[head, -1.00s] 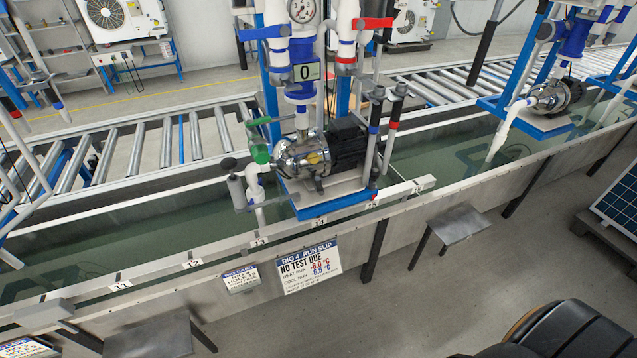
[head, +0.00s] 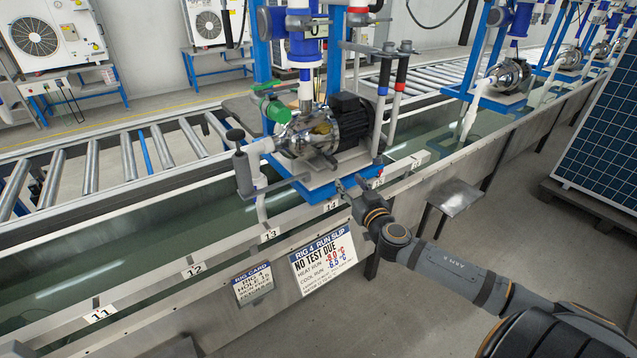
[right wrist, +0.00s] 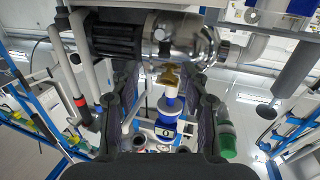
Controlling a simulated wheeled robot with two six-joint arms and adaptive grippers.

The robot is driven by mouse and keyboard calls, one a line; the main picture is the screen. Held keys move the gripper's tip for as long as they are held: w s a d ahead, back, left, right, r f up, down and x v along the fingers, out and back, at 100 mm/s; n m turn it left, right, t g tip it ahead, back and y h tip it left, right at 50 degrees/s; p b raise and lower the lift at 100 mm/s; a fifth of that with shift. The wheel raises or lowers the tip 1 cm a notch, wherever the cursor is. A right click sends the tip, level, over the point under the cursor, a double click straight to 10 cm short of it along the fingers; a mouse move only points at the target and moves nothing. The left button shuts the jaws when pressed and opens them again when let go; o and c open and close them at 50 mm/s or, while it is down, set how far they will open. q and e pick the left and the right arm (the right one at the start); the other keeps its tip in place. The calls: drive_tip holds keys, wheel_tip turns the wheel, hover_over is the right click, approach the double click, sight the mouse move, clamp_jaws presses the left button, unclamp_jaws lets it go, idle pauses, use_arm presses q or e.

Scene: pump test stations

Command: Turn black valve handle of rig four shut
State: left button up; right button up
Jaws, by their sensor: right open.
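The rig four pump (head: 325,130) stands on a blue-edged platform over the trough. A small black handle (head: 329,160) shows low on the pump's front; how far it is turned is unclear. My right gripper (head: 350,187) is open and empty at the platform's front right corner, below and apart from the pump. In the right wrist view, the pump (right wrist: 185,38) and a brass fitting (right wrist: 170,73) show beyond the open fingers (right wrist: 162,95). My left gripper is out of view.
The trough rim (head: 215,262) runs along the front, with a rig 4 run slip (head: 323,260) and a rig card (head: 253,285) on it. Two upright rods with black tops (head: 402,68) stand right of the pump. The floor in front is free around a small metal stool (head: 455,197).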

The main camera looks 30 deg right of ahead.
sight(334, 161)
drive_tip(key=w, duration=0.2)
drive_tip(key=w+r, duration=0.1)
drive_tip(key=w, duration=0.1)
drive_tip(key=shift+w+d+r, duration=0.1)
drive_tip(key=w, duration=0.1)
drive_tip(key=w+p, duration=0.1)
drive_tip(key=w, duration=0.1)
drive_tip(key=w+d, duration=0.1)
drive_tip(key=w, duration=0.1)
drive_tip(key=shift+w, duration=0.55)
clamp_jaws()
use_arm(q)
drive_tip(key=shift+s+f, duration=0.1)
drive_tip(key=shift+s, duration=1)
use_arm(e)
drive_tip(key=shift+f, duration=0.2)
